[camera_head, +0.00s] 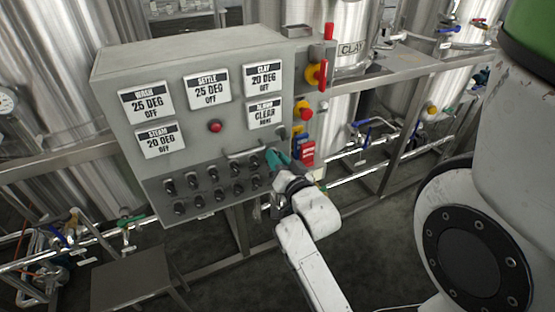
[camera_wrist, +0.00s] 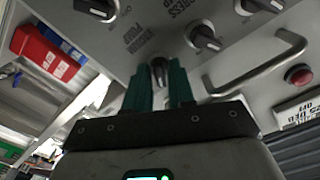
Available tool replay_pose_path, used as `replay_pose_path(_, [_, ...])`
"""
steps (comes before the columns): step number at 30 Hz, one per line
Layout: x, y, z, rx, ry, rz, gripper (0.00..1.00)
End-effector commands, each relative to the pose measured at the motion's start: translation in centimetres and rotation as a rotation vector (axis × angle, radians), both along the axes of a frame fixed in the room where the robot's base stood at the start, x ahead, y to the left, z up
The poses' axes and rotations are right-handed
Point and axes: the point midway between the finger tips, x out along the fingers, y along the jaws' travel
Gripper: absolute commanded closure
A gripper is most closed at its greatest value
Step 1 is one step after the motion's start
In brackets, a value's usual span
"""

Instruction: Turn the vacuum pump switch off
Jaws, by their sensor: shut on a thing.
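The vacuum pump switch (camera_wrist: 158,70) is a small dark knob on the grey control panel, beside an upside-down label that appears to read vacuum pump. My gripper (camera_wrist: 160,82) has its two green fingers shut on this knob, one on each side. In the head view my gripper (camera_head: 276,158) is at the lower right of the control panel (camera_head: 225,130), and its fingers hide the knob there. The fingers partly cover the knob in the wrist view too, and its exact pointer angle is hard to tell.
Several similar black knobs (camera_head: 212,175) sit in rows to the left. A bar handle (camera_wrist: 262,68) and a red button (camera_wrist: 299,75) are close by. Steel tanks and pipes stand behind.

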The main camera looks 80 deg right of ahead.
Motion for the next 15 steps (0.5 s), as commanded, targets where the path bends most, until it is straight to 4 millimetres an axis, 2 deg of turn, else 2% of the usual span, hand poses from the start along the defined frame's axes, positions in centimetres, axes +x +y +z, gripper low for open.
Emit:
replay_pose_path(8, [0.01, 0.02, -0.12, -0.075, 0.087, 0.000, 1.00])
replay_pose_path(15, [0.07, 0.07, -0.18, -0.205, 0.240, 0.001, 1.00])
